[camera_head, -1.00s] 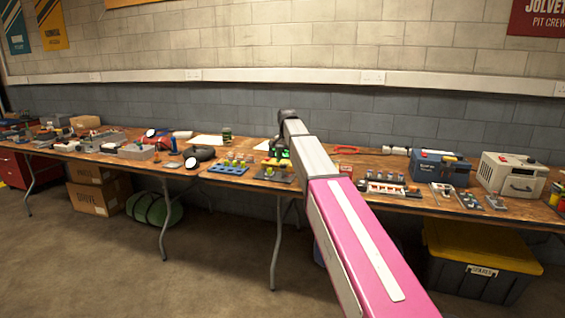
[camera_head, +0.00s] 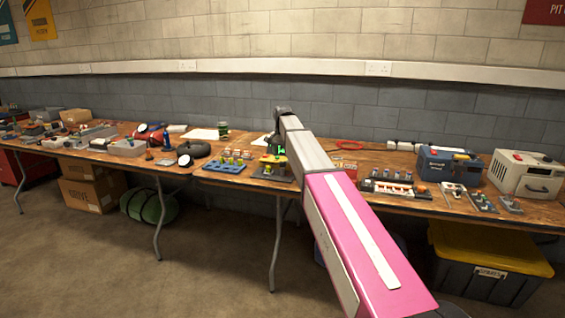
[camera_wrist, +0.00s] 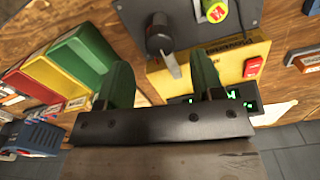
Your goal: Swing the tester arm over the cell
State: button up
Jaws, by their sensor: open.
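The tester shows in the wrist view as a yellow body (camera_wrist: 228,62) with a green-lit display (camera_wrist: 240,97) and a red button (camera_wrist: 253,67), beside a dark plate (camera_wrist: 262,25). Its arm (camera_wrist: 170,62) is a short grey lever on a black pivot (camera_wrist: 160,36), pointing away from the cell. A yellow-green cell (camera_wrist: 215,10) sits on the dark plate, cut by the frame's top edge. My gripper (camera_wrist: 160,76) is open, with its two fingers on either side of the lever; contact cannot be told. In the head view my arm partly hides the tester (camera_head: 270,160).
Yellow, red and green bins (camera_wrist: 75,60) lie close left of the fingers in the wrist view. A blue case (camera_head: 447,165) and a white case (camera_head: 525,175) stand at the right.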

aim_at(283, 162)
jog(key=shift+f, duration=2.1)
grip_shut()
